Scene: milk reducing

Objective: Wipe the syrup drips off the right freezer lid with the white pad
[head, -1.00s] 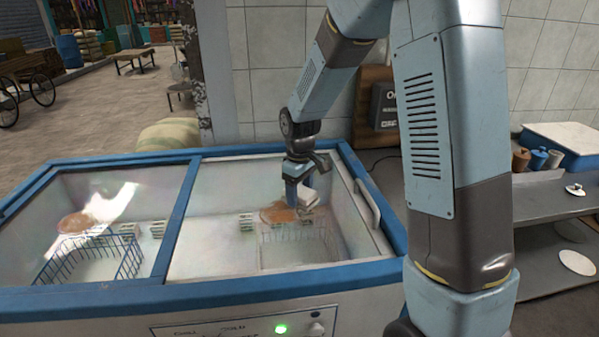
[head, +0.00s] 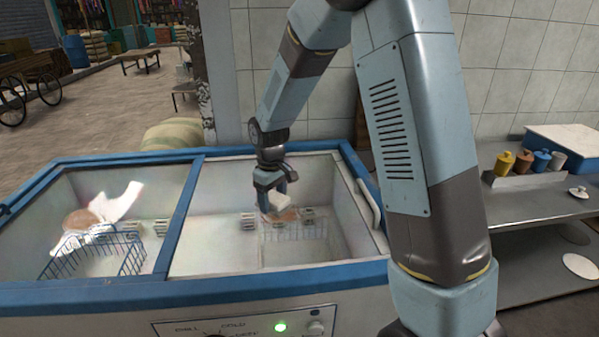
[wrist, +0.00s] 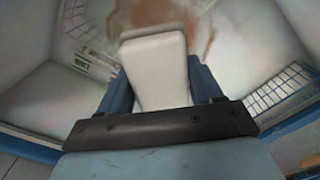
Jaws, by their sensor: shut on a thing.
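My gripper (head: 272,192) is shut on the white pad (head: 278,203) and holds it low over the right freezer lid (head: 215,225). In the wrist view the pale pad (wrist: 155,72) sits between the two blue fingers. Brown syrup (head: 287,215) shows on the lid just beyond and beside the pad in the head view. In the wrist view a brown smear (wrist: 145,14) lies ahead of the pad's end, with a thinner streak to its right. The pad hides part of the syrup. I cannot tell whether the pad touches the glass.
The left lid (head: 130,210) has a brown patch (head: 80,221) and a white glare. Wire baskets (head: 95,255) show through the glass. A blue frame surrounds the lids, with a handle (head: 367,203) at right. A metal side table with coloured pots (head: 523,163) stands right.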

